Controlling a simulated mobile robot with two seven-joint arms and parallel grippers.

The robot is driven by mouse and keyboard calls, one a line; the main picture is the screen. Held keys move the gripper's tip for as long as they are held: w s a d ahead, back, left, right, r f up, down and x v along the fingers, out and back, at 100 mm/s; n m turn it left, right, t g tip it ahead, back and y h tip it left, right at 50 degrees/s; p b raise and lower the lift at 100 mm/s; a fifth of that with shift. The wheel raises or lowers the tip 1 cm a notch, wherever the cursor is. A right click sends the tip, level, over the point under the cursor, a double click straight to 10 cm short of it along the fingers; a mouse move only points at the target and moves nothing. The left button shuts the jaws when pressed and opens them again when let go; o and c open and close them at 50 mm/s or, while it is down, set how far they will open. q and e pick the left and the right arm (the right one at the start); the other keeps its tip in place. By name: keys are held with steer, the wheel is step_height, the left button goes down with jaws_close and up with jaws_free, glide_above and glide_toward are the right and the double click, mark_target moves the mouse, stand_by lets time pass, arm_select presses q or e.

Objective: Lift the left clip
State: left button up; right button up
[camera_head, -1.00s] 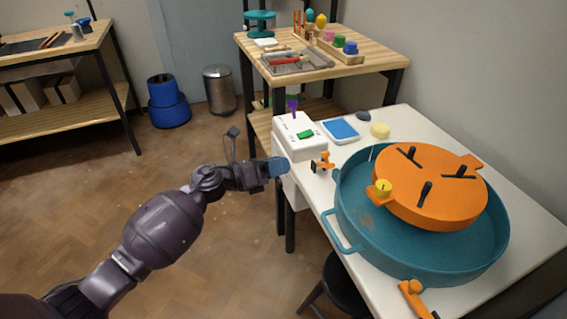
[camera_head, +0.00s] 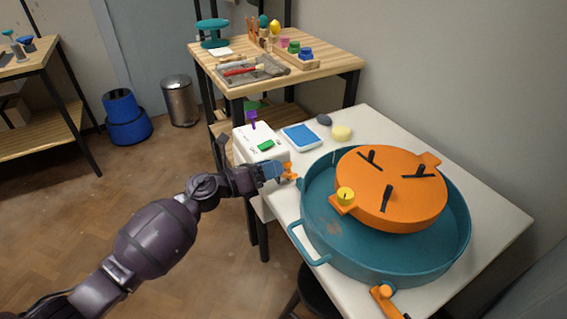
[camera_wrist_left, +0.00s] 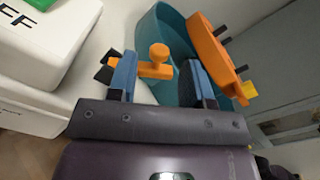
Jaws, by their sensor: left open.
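The left clip (camera_head: 290,171) is small and orange and stands on the white table just left of the teal basin. In the left wrist view the clip (camera_wrist_left: 157,66) shows a round knob and lies between the two blue fingers, nearer the left one. I cannot tell whether that finger touches it. My left gripper (camera_head: 277,170) is open around the clip; its fingers also show in the left wrist view (camera_wrist_left: 160,80). In the head view the gripper partly hides the clip. Another orange clip (camera_head: 387,301) is at the basin's near side. My right gripper is not in view.
The teal basin (camera_head: 325,225) holds an orange round wheel head (camera_head: 390,190) with black bars. A white box (camera_head: 262,145) with a green button stands close behind my left gripper. A blue-topped scale (camera_head: 301,137) and a yellow sponge (camera_head: 341,132) lie farther back.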

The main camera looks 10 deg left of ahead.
arm_select(q)
steer(key=shift+x, duration=1.95)
jaws_close()
